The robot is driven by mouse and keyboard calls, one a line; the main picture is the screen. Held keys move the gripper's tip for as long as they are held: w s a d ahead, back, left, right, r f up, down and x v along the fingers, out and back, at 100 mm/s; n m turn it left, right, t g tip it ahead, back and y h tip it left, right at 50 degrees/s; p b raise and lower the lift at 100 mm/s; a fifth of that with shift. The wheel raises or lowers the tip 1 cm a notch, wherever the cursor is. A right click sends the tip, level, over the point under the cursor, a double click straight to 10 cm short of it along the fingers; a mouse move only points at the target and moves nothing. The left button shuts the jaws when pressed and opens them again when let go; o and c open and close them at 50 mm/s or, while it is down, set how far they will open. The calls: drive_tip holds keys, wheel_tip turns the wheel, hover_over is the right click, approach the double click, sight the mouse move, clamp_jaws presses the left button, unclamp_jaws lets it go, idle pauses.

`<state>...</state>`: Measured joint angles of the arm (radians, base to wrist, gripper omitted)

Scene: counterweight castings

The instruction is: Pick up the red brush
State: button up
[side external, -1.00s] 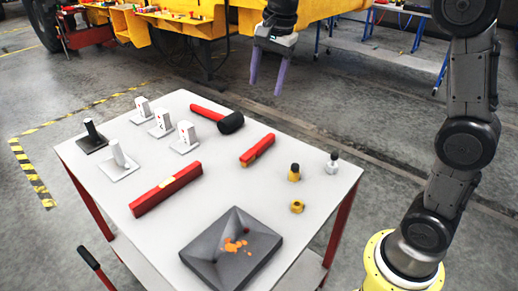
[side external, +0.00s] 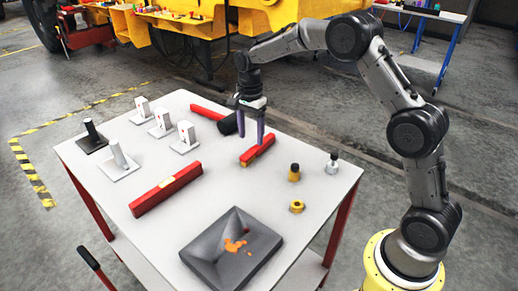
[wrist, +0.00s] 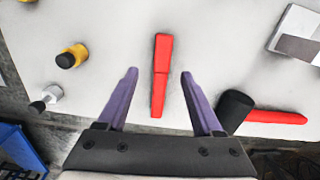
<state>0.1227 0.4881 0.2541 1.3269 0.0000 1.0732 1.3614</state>
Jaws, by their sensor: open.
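The short red bar, which I take to be the red brush (side external: 258,151), lies on the white table towards its far right part. In the wrist view the brush (wrist: 161,72) runs upright in the picture, centred between my fingers. My gripper (side external: 250,136) is open, its two purple fingers pointing down over the brush. In the wrist view my gripper (wrist: 159,75) has one finger on each side of the brush, with clear gaps. The fingers partly cover the brush in the side view, and I cannot tell their exact height above the table.
A black-headed mallet (side external: 229,124) with a red handle lies close to the gripper. A longer red bar (side external: 166,189), a yellow bottle-like piece (side external: 294,173), a yellow nut (side external: 297,206) and a dark square tray (side external: 205,255) share the table (side external: 140,235). Several upright blocks stand at left.

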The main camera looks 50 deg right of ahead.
sight(251, 151)
drive_tip(key=shift+w+d+f, duration=0.1)
drive_tip(key=shift+f, duration=1.4)
drive_tip(key=shift+w+d+f, duration=0.1)
drive_tip(key=shift+f, duration=1.35)
clamp_jaws()
